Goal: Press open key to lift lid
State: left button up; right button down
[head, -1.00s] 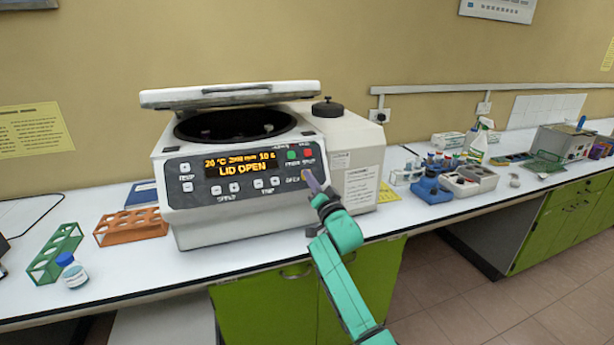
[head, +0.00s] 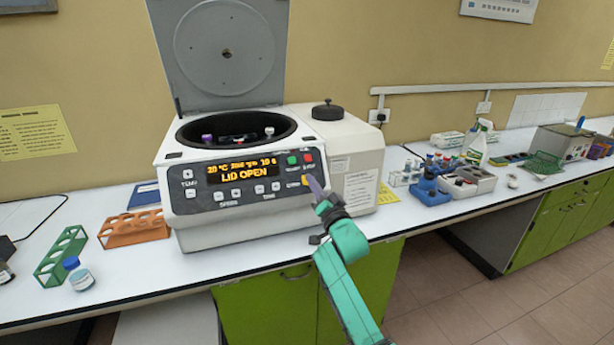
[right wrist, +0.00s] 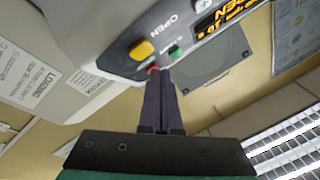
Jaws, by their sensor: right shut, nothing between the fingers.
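The white centrifuge (head: 190,238) stands on the bench with its grey lid (head: 222,45) raised upright behind the bowl (head: 236,128). Its display (head: 240,172) reads "LID OPEN". The yellow open key (head: 307,181) is at the right end of the panel; the right wrist view shows it too (right wrist: 141,49), beside the word OPEN. My right gripper (head: 314,183) is shut and empty, its fingertips just in front of the panel by the yellow key. In the right wrist view the fingertips (right wrist: 163,72) look apart from the key. Tubes with coloured caps show inside the bowl. My left gripper is not in view.
Blue racks (head: 429,190) and a grey caddy (head: 468,184) stand on the right. The bench front between is fairly clear.

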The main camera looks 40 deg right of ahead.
pick_arm(q)
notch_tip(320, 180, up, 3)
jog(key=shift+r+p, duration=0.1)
jog(key=shift+p, duration=1)
pick_arm(e)
jog(key=s+r, duration=0.1)
jog(key=s+a+r, duration=0.1)
jog(key=shift+s, duration=0.35)
jog(key=shift+f, duration=0.1)
